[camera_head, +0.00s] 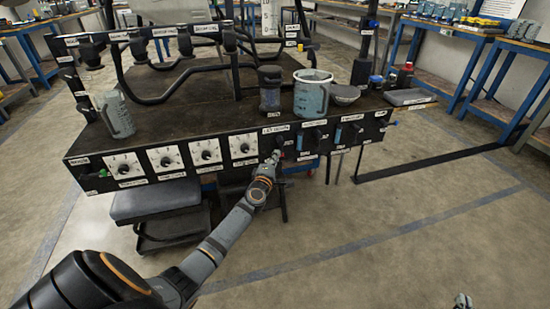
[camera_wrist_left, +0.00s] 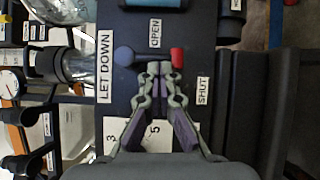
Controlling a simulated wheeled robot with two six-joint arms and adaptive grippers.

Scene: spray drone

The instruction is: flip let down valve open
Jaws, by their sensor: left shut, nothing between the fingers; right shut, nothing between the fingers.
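The let down valve shows in the left wrist view as a dark blue pivot (camera_wrist_left: 125,56) with a lever ending in a red tip (camera_wrist_left: 177,58). The red tip points to the picture's right, between the OPEN label (camera_wrist_left: 155,33) and the SHUT label (camera_wrist_left: 202,90). The LET DOWN label (camera_wrist_left: 104,65) is left of it. My left gripper (camera_wrist_left: 160,68) is shut and empty, its fingertips at the lever's lower side; I cannot tell whether they touch. In the head view the left gripper (camera_head: 273,160) is at the panel front. My right gripper (camera_head: 463,301) is shut, partly visible at the bottom edge.
The black bench (camera_head: 200,110) carries a grey-blue jug (camera_head: 313,95), a bowl (camera_head: 343,94) and a clear container (camera_head: 116,115). Several white dials (camera_head: 205,152) line its front left of the valve. A grey stool (camera_head: 155,200) stands below. The floor at the right is clear.

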